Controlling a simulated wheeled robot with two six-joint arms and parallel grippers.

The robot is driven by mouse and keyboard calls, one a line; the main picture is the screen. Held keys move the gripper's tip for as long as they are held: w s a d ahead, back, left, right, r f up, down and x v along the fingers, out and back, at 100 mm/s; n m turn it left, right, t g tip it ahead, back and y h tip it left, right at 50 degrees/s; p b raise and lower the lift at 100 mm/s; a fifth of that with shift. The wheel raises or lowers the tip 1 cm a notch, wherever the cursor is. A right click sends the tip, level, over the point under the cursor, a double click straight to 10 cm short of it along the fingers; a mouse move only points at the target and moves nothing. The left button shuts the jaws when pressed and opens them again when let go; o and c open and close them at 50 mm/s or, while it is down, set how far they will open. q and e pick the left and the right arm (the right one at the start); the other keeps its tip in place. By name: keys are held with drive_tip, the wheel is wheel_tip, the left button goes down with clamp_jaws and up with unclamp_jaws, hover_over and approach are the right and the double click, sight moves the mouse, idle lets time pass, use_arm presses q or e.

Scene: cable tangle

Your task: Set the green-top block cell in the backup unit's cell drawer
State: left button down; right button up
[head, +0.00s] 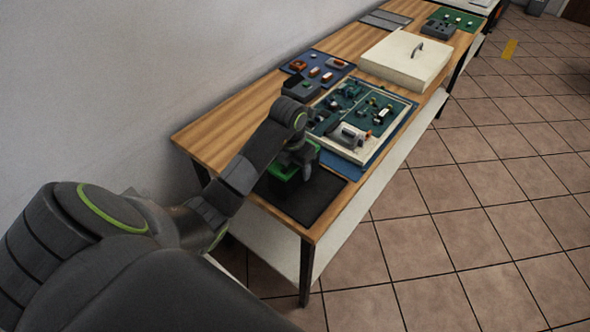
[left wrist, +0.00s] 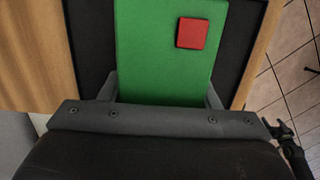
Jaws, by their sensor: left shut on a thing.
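The green-top block cell (head: 281,171) is at the near end of the wooden table, over a black mat (head: 318,199). In the left wrist view its flat green top (left wrist: 150,50) fills the middle, with a red square (left wrist: 192,33) on it. My left gripper (head: 296,168) is shut on the block, one finger on each side of it. I cannot tell whether the block rests on the mat or is held just above it. My arm hides part of the block. I cannot tell for sure which thing is the backup unit; no open drawer is clear. My right gripper is not in view.
Just beyond the mat is a green board (head: 385,106) with small parts and a grey-white device (head: 352,137). A blue tray (head: 333,66) with orange parts lies behind it. A cream box (head: 405,60) with a handle stands farther off. A wall runs along the left.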

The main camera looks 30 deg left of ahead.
use_arm(q)
drive_tip(key=r, duration=0.3)
drive_tip(key=shift+w+r+b, duration=0.2)
drive_tip(key=shift+r+b, duration=0.1)
wheel_tip(320, 180, up, 4)
drive_tip(key=shift+f+p, duration=0.2)
drive_tip(key=shift+p, duration=0.65)
drive_tip(key=shift+s+r+p, duration=0.1)
drive_tip(key=shift+r+p, duration=0.7)
drive_tip(key=shift+p, duration=0.1)
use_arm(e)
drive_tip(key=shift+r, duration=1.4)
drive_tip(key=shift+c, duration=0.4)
